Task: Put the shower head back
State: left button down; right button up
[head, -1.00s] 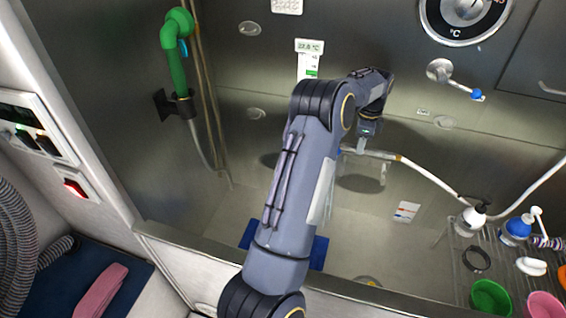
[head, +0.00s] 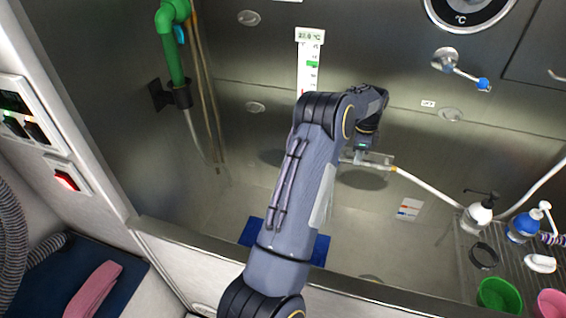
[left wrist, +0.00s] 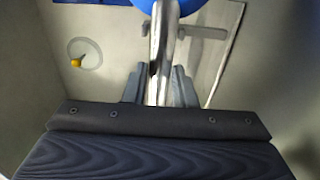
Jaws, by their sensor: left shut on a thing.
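The shower head has a silver handle (left wrist: 161,55) and a blue end (left wrist: 150,6), both seen in the left wrist view. My left gripper (left wrist: 160,88) is shut around the handle, one finger on each side. In the head view my left gripper (head: 372,158) is over the tub in front of the back wall, and a white hose (head: 428,187) runs from beside it to the right. My arm hides most of the shower head there. I cannot make out an empty holder for it. My right gripper is not in view.
A green nozzle (head: 172,55) sits in a black bracket at the left wall. A lever tap (head: 460,70) and a thermometer (head: 310,65) are on the back wall. A wire rack at right holds pump bottles (head: 479,214) and a green cup (head: 497,296). A blue mat (head: 319,250) lies under my arm.

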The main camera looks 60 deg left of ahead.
pick_arm(q)
jog(key=shift+f, duration=0.35)
dwell(0.4)
jog(key=c, duration=1.1)
grip_release()
jog(key=shift+r+b, duration=0.7)
jog(key=shift+r, duration=3.2)
